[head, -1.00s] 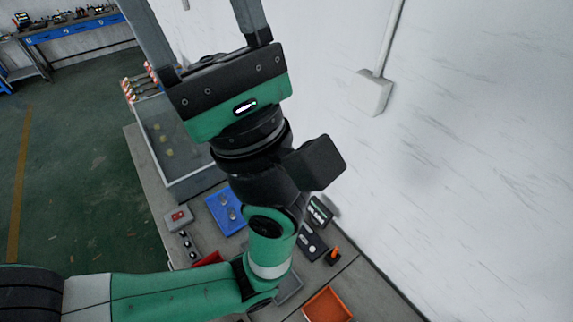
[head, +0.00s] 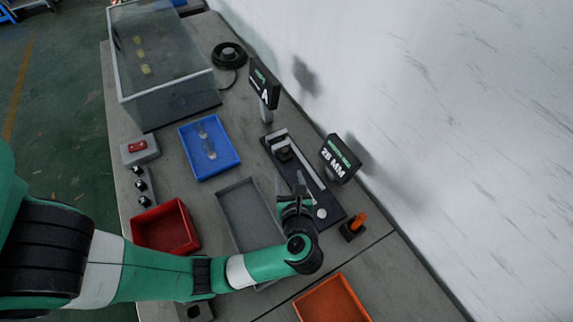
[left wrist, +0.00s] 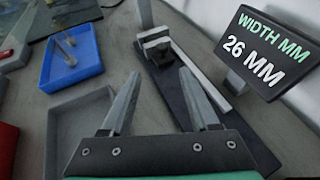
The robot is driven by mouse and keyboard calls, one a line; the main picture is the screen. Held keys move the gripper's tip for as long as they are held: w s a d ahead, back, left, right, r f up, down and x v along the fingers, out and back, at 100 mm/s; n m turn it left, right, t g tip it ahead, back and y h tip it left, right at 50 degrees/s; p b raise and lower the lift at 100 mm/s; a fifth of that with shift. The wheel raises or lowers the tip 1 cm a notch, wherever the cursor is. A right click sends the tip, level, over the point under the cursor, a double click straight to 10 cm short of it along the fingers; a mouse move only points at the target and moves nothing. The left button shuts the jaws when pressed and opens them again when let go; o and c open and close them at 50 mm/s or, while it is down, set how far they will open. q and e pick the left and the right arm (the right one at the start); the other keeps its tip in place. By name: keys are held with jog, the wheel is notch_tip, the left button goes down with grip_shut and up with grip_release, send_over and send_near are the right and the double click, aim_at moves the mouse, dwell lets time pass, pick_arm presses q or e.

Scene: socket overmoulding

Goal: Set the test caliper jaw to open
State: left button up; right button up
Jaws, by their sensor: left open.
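The test caliper (head: 318,205) is a long dark base with a pale rail and a small dark jaw block (head: 284,153) toward its far end. In the left wrist view the jaw block (left wrist: 157,50) stands beyond my fingertips. The caliper's display (head: 340,158) reads 26 MM, with "WIDTH MM" legible in the left wrist view (left wrist: 262,52). My left gripper (head: 289,183) is open and empty over the caliper's near part. In the left wrist view its fingers (left wrist: 159,76) point at the jaw block with a gap before it. My right gripper is not in view.
A grey tray (head: 235,190), blue tray (head: 190,160) with pale pieces, red bin (head: 190,215) and orange bin (head: 330,300) lie around the arm. A sign marked A (head: 264,88) stands behind the caliper, near the wall. An orange-handled item (head: 355,225) is beside its near end.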

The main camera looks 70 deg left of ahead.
aim_at(285, 152)
pick_arm(q)
jog(key=b+x, duration=0.2)
jog(key=x, duration=0.9)
jog(key=shift+w+r+b, duration=0.15)
jog(key=shift+r+b, duration=0.05)
jog(key=shift+b, duration=0.2)
jog(key=shift+w+a+f, duration=0.1)
jog(key=shift+w+a, duration=0.1)
jog(key=shift+a, duration=0.15)
grip_shut()
dwell(0.5)
